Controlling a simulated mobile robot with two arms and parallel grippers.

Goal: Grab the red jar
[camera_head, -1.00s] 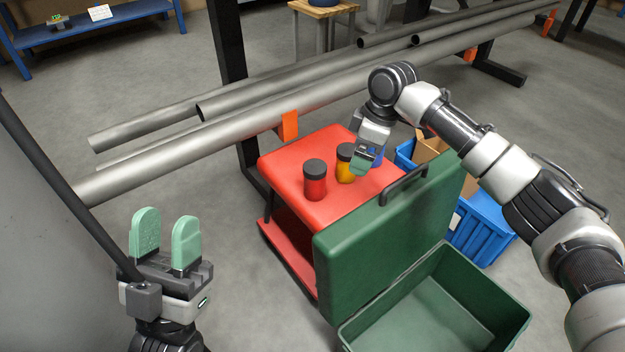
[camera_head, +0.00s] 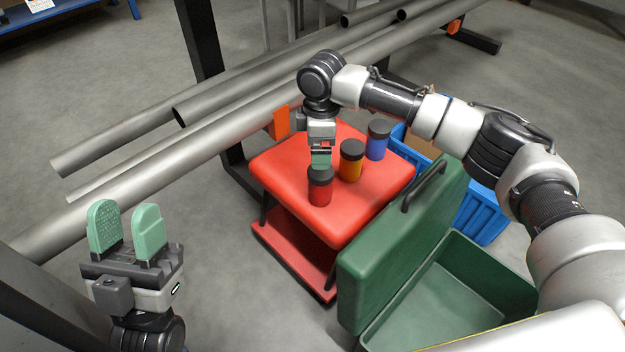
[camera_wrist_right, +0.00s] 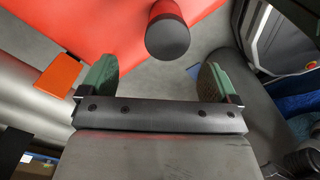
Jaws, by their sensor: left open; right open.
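The red jar (camera_head: 320,187) with a black lid stands upright on the red padded top of a small stool (camera_head: 275,172). A yellow jar (camera_head: 351,161) and a blue jar (camera_head: 377,140), also black-lidded, stand in a row behind it to the right. My right gripper (camera_head: 320,158) is just behind the red jar, close to its lid. In the right wrist view, its open green fingers (camera_wrist_right: 156,80) are spread wide, with the red jar (camera_wrist_right: 166,24) ahead between them and not touched. My left gripper (camera_head: 126,232) is open and empty at the lower left, away from the stool.
A green case (camera_head: 400,245) with its lid raised stands right of the stool. A blue crate (camera_head: 482,213) with a cardboard box is behind it. Long grey pipes (camera_head: 150,135) on a rack with orange stops (camera_head: 280,122) run behind the stool.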

